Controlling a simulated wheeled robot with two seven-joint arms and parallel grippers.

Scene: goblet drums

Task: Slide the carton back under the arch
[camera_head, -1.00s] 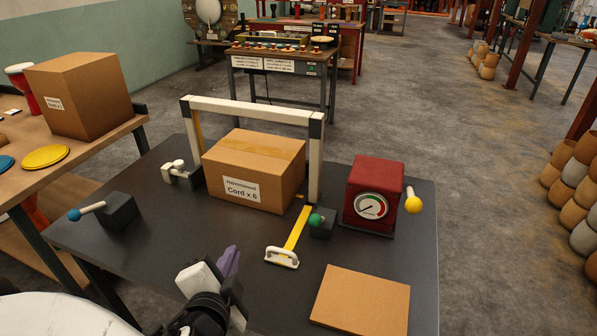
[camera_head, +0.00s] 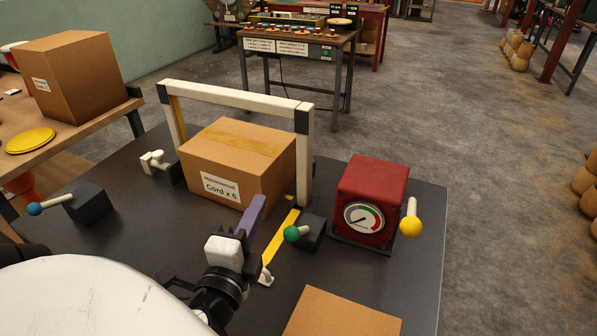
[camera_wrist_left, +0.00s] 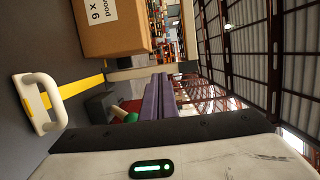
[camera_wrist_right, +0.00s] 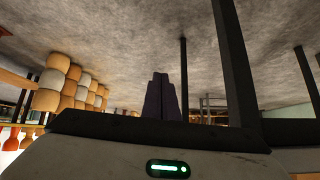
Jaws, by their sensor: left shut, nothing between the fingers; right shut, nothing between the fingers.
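The brown carton (camera_head: 238,162), labelled "Cord x 6", sits upright on the dark table, at the front of the white arch (camera_head: 238,98). I cannot tell whether its back edge lies under the beam. It also shows in the left wrist view (camera_wrist_left: 110,35). My left gripper (camera_head: 254,212) is shut and empty, its purple fingers above the table in front of the carton's lower right part. I see no clear contact. A yellow strip (camera_head: 279,236) with a white handle (camera_wrist_left: 40,103) lies to the carton's right. My right gripper (camera_wrist_right: 160,97) is shut and empty, away from the carton, facing the floor area.
A red gauge box (camera_head: 371,199) with a yellow-knobbed lever stands right of the arch. Green-knobbed (camera_head: 311,233) and blue-knobbed (camera_head: 88,203) lever blocks and a white latch (camera_head: 155,162) stand around the carton.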

